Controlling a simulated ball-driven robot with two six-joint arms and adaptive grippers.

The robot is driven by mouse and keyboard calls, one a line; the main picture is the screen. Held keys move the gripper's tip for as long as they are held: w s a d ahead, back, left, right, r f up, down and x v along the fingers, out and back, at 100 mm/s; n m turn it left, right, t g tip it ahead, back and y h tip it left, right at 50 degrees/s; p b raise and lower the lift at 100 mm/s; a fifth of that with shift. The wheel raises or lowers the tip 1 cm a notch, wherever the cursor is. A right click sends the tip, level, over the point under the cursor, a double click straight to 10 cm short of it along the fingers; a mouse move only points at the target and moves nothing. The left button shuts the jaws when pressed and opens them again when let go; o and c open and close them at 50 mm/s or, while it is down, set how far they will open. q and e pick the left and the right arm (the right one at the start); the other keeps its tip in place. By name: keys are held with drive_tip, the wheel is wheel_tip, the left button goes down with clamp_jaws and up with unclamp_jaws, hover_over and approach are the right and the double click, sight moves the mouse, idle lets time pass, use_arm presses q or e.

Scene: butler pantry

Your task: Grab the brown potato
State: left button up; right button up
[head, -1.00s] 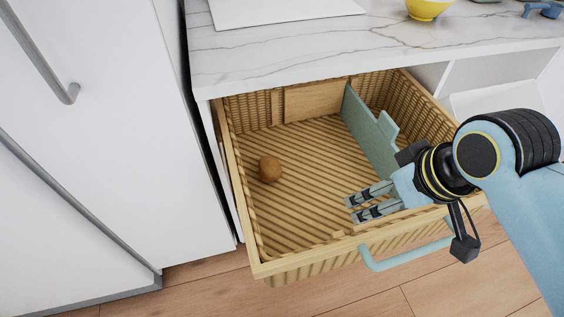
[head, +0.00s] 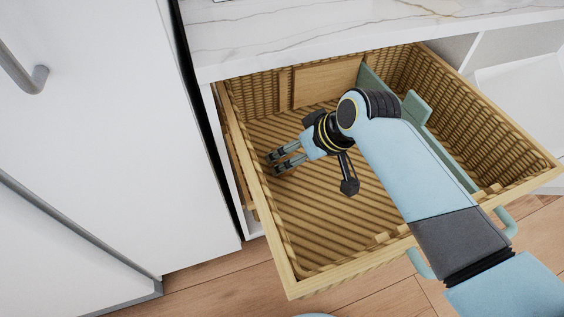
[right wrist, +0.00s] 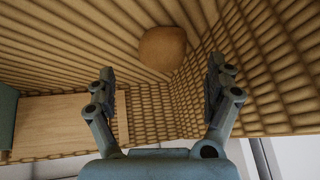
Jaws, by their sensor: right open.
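The brown potato (right wrist: 162,48) lies in the wicker drawer, close to the woven wall, in the right wrist view. I cannot make it out in the head view, where my right gripper may cover it. My right gripper (head: 279,162) reaches down into the left part of the drawer with its fingers pointing left. In the right wrist view, its fingers (right wrist: 160,72) are spread wide and empty, with the potato just beyond the tips and between their lines. My left gripper is not in view.
The open wicker drawer (head: 340,268) has raised walls all round. A green divider (head: 440,157) stands at its right, behind my right arm. The marble countertop (head: 300,40) overhangs the back. A white cabinet front (head: 110,130) stands at the left.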

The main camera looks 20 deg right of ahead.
sight(288, 158)
drive_tip(key=b+x, duration=0.1)
drive_tip(key=x, duration=0.4)
drive_tip(key=shift+a+f+b, duration=0.1)
drive_tip(key=shift+a+b, duration=0.1)
drive_tip(key=shift+b, duration=0.15)
drive_tip(key=shift+c, duration=0.4)
drive_tip(key=c, duration=1.4)
